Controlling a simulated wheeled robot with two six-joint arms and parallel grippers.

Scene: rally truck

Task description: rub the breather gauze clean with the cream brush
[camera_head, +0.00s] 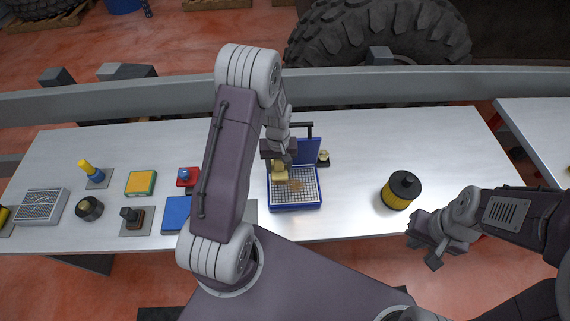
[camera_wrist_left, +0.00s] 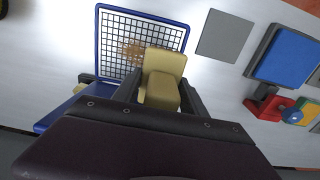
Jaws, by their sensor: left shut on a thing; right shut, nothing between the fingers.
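The breather gauze (camera_head: 308,194) is a pale mesh in a blue frame, with a raised blue lid behind it, on the white bench. A brown dirty patch shows on the mesh, also in the left wrist view (camera_wrist_left: 132,52). My left gripper (camera_head: 279,160) is shut on the cream brush (camera_head: 279,172) above the gauze's left part. In the left wrist view the brush (camera_wrist_left: 161,82) sits between the fingers, overlapping the mesh beside the dirt; I cannot tell whether it touches. My right gripper (camera_head: 430,248) is shut and empty, off the bench's front edge at right.
A black and yellow filter (camera_head: 401,190) stands right of the gauze. A small dark knob-like item (camera_head: 323,158) stands by the lid. Left on the bench are a yellow-green block (camera_head: 141,183), a grey box (camera_head: 40,206) and several small parts. A grey rail (camera_head: 390,85) runs behind.

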